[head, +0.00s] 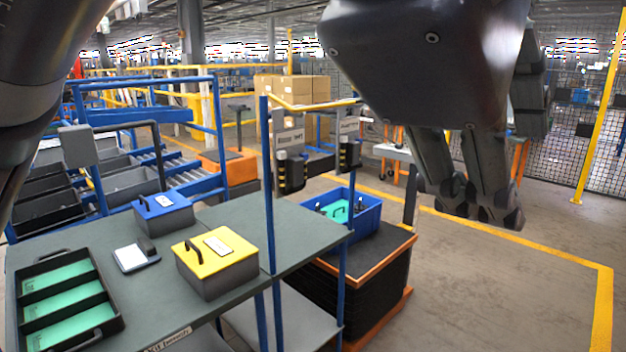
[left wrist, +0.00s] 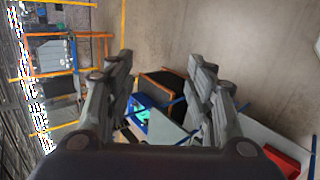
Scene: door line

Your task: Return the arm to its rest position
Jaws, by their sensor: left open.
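My left gripper (head: 468,208) hangs large and close at the upper right of the head view, its fingers pointing down. It appears above the open floor, to the right of the workbench. In the left wrist view my left gripper (left wrist: 163,68) has its two fingers spread well apart with nothing held between them. Beyond the fingers, the floor and a blue bin (left wrist: 141,112) show. A dark link of my own arm fills the upper left of the head view. My right gripper shows in neither view.
A grey workbench (head: 225,215) bears a black tray (head: 98,267), a yellow-lidded box (head: 217,262) and a blue-lidded box (head: 163,214). A blue bin (head: 365,217) sits on a black stack (head: 385,262). Blue posts (head: 268,185) rise at the bench. Floor at right is clear.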

